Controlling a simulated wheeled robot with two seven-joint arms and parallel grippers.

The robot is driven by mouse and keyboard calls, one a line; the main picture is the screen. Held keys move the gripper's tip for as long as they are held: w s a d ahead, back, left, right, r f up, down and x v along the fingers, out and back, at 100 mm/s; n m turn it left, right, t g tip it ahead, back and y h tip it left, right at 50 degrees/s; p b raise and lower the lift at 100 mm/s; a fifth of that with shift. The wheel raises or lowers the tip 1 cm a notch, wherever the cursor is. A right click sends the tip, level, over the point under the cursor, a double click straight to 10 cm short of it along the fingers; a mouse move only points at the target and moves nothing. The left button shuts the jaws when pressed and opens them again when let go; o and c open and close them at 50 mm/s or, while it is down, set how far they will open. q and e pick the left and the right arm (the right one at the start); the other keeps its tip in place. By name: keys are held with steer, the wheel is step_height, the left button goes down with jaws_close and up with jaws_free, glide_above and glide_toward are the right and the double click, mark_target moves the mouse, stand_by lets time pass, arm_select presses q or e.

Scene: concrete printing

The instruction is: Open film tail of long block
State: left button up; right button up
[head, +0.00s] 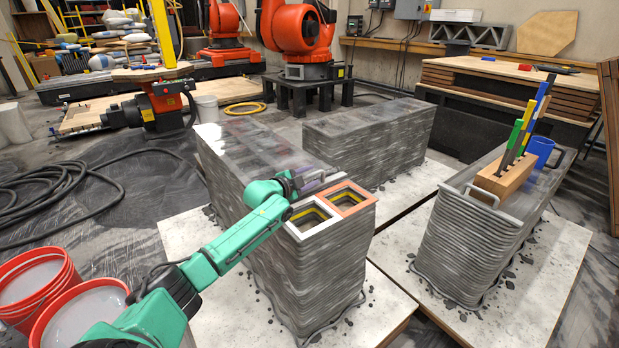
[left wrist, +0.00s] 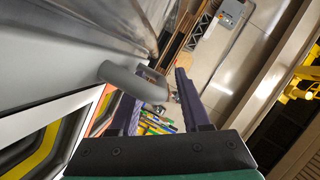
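The long block (head: 305,275) is a tall stack of grey printed layers, left of centre in the head view, with clear shiny film (head: 250,146) over the far part of its top. A grey rounded bar (left wrist: 132,82) shows close in front of my fingers in the left wrist view; I cannot tell if it belongs to the film's tail. My left gripper (head: 298,182) is over the block's top, beside the film's near end. In the left wrist view its two dark fingers (left wrist: 157,98) stand apart, with the bar's end between or just beyond them. My right gripper is not in view.
A white frame (head: 309,223) and an orange frame (head: 347,199) surround openings at the block's near end. Another film-topped block (head: 375,135) stands behind. Red buckets (head: 85,310) stand lower left.

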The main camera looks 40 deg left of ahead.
arm_select(q)
steer(key=shift+s, duration=0.55)
steer(key=p+v, duration=0.3)
steer(key=v, duration=1)
steer(key=shift+s+r, duration=0.2)
steer(key=shift+s, duration=0.05)
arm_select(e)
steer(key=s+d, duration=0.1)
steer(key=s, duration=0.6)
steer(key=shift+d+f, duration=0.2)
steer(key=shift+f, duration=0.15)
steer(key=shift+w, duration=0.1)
